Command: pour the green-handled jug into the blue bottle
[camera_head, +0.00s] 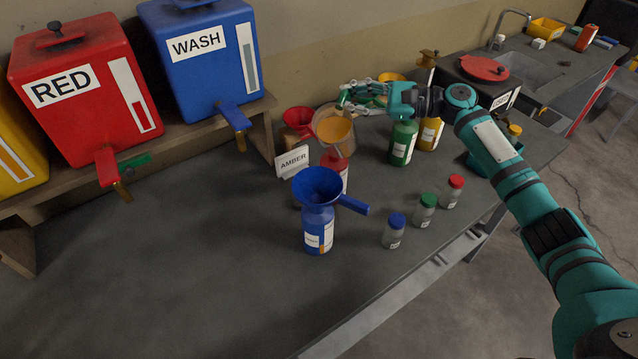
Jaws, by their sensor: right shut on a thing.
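The clear jug (346,143) holds amber liquid. My right gripper (356,98) is shut on its green handle, at the jug's upper right. The jug looks roughly upright and hides the upper part of a red bottle (334,168); I cannot tell its exact height. The blue bottle (318,238) stands upright on the grey bench, in front of and left of the jug. A blue funnel (318,184) sits in its mouth, with a blue handle pointing right. The jug is apart from the funnel. My left gripper is not in view.
An AMBER sign (293,162) stands behind the blue bottle. Small capped jars (393,235) stand to its right. A green bottle (402,143) and a yellow bottle (430,134) stand farther back. Red (85,90) and blue (205,65) tanks sit on a shelf. The bench's left front is clear.

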